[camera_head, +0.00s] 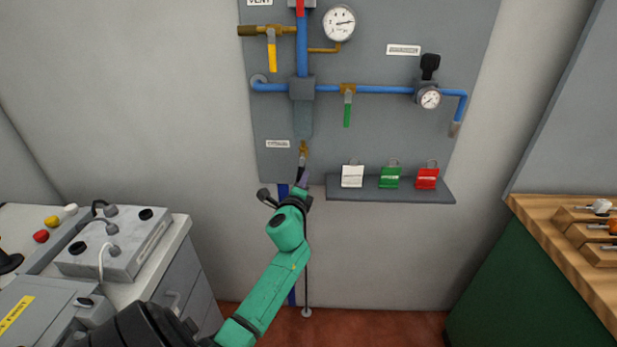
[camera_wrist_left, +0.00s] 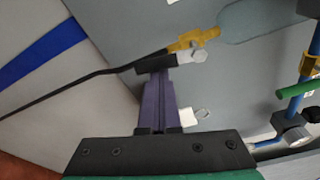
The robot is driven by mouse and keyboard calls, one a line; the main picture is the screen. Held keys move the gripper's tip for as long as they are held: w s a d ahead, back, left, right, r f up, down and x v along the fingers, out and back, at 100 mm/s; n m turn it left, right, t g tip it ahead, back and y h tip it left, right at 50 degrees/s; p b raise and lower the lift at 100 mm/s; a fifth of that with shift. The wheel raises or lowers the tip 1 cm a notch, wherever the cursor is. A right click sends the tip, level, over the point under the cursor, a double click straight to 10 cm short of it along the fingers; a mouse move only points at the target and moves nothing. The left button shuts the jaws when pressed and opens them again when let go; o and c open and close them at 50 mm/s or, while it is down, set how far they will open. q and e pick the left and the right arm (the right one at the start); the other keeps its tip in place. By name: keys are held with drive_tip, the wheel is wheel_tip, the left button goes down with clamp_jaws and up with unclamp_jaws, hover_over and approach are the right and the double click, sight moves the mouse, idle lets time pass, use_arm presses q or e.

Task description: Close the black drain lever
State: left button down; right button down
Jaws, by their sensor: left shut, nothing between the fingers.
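The brass drain valve (camera_head: 304,149) hangs below the grey filter bowl at the lower middle of the panel. Its black drain lever (camera_wrist_left: 156,62) shows best in the left wrist view, beside the brass valve body (camera_wrist_left: 186,42) and roughly in line with it. My left gripper (camera_head: 302,176) is just below the valve in the head view. In the left wrist view its purple fingers (camera_wrist_left: 156,72) are together and empty, with their tips at the lever. I cannot tell whether they touch it. In the head view the lever is small and partly hidden by the gripper. My right gripper is not in view.
A shelf (camera_head: 390,197) with white, green and red padlocks projects right of the gripper. A thin black hose (camera_wrist_left: 75,82) runs from the valve. A green-handled valve (camera_head: 347,110), a yellow-handled valve (camera_head: 271,52) and gauges sit higher. A cabinet stands left, a wooden bench right.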

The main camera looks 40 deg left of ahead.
use_arm(q)
drive_tip(key=m+p, duration=0.1)
drive_tip(key=s+a+m+p, duration=0.1)
drive_tip(key=m, duration=0.1)
drive_tip(key=shift+a+r, duration=0.15)
drive_tip(key=shift+r, duration=0.15)
drive_tip(key=a+m+p, duration=0.1)
drive_tip(key=m+p, duration=0.1)
drive_tip(key=p, duration=0.1)
drive_tip(key=s+a+r+m+g+p, duration=0.1)
drive_tip(key=m+p, duration=0.2)
drive_tip(key=s+a+r+m+y+p, duration=0.1)
drive_tip(key=m+p, duration=0.1)
drive_tip(key=shift+r+m+g+p, duration=0.25)
drive_tip(key=shift+m+g+p, duration=0.15)
drive_tip(key=shift+s+r, duration=0.1)
drive_tip(key=shift+r, duration=0.05)
wheel_tip(320, 180, down, 5)
drive_tip(key=b, duration=0.5)
drive_tip(key=r+p+v, duration=0.1)
drive_tip(key=v, duration=0.8)
drive_tip(key=shift+d, duration=0.3)
